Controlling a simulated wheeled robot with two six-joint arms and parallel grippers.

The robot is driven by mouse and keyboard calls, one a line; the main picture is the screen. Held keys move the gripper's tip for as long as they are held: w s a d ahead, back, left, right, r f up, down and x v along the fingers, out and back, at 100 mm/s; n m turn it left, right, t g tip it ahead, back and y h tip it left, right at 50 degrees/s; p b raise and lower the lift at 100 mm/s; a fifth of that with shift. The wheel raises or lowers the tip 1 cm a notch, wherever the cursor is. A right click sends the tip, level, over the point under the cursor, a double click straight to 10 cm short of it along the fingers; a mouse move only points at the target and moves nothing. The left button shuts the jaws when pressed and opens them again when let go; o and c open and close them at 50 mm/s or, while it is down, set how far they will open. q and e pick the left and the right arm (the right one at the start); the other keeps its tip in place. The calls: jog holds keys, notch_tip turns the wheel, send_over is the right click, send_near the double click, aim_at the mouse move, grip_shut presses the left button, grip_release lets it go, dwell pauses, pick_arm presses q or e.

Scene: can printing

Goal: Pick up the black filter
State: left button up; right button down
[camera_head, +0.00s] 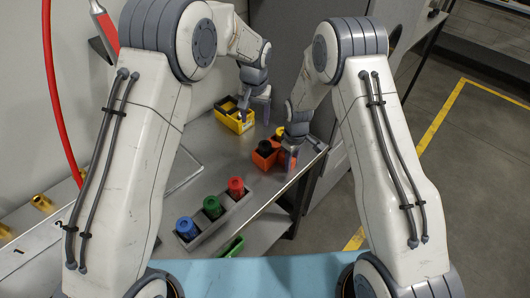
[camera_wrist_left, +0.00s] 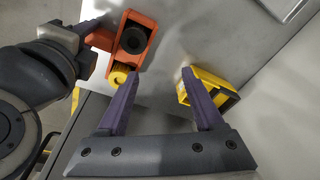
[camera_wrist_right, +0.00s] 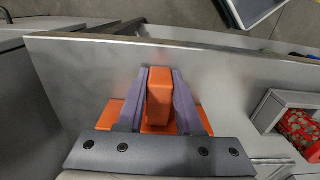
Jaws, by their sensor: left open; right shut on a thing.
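The black filter (camera_head: 265,146) looks like a dark round piece seated in an orange holder (camera_head: 264,160) on the metal table. In the left wrist view the filter (camera_wrist_left: 132,40) shows as a black ring in the orange holder (camera_wrist_left: 143,60), beside a yellow ribbed piece (camera_wrist_left: 118,75). My right gripper (camera_wrist_right: 159,75) is shut on the upright orange block of the holder (camera_wrist_right: 159,97). My left gripper (camera_wrist_left: 158,75) is open and empty above the table, between the orange holder and a yellow box (camera_wrist_left: 212,91); the head view shows it near the yellow box (camera_head: 232,119).
A grey tray (camera_head: 218,219) with blue, green and red cylinders stands at the table's front edge. Several brass-coloured pieces (camera_head: 42,203) sit on the left shelf. A grey cabinet (camera_head: 283,50) stands behind. A red item (camera_wrist_right: 300,130) shows at the right wrist view's right.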

aim_at(265, 144)
pick_arm(q)
jog(key=s+d+r+g, duration=0.1)
jog(key=s+d+r, duration=0.1)
jog(key=d, duration=0.1)
jog(key=f, duration=1.1)
jog(key=shift+s+f, duration=0.2)
jog(key=shift+s, duration=0.15)
grip_shut()
notch_tip(265, 144, up, 10)
jog(key=shift+r, duration=0.1)
pick_arm(e)
jog(key=shift+c, duration=2.4)
grip_release()
jog(key=shift+r, duration=0.1)
notch_tip(265, 144, up, 12)
